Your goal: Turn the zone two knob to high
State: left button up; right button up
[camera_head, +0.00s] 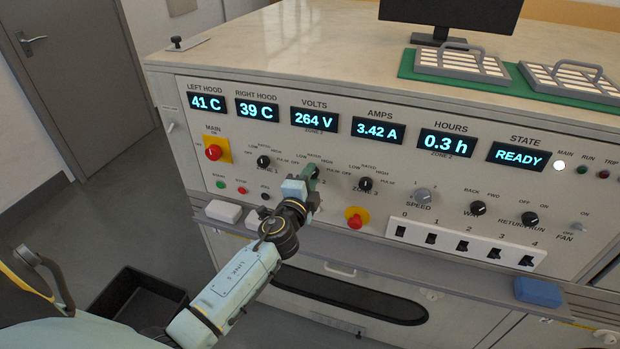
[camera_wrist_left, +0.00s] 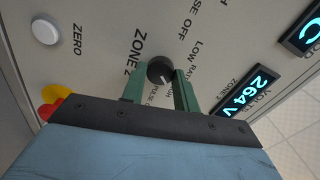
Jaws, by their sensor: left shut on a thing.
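The zone two knob (camera_wrist_left: 159,70) is a round black knob with a white pointer line on the cream panel. In the wrist view its printed labels are partly covered, and the pointer line looks turned toward the lower right, though I cannot read its exact setting. My left gripper (camera_head: 314,172) reaches the panel from below, its green fingers on either side of the knob; they also show in the wrist view (camera_wrist_left: 161,80). It is shut on the knob. My right gripper is in neither view.
The zone one knob (camera_head: 263,161) is left of my gripper and the zone three knob (camera_head: 365,184) right of it. A red and yellow stop button (camera_head: 355,219) is below right. Displays run above; the state display (camera_head: 518,156) reads READY. A grey ledge runs below.

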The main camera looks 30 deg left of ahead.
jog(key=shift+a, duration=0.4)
pick_arm(q)
jog(key=o, duration=1)
jog(key=v, duration=1.3)
jog(key=shift+s+b, duration=0.2)
jog(key=shift+b, duration=0.1)
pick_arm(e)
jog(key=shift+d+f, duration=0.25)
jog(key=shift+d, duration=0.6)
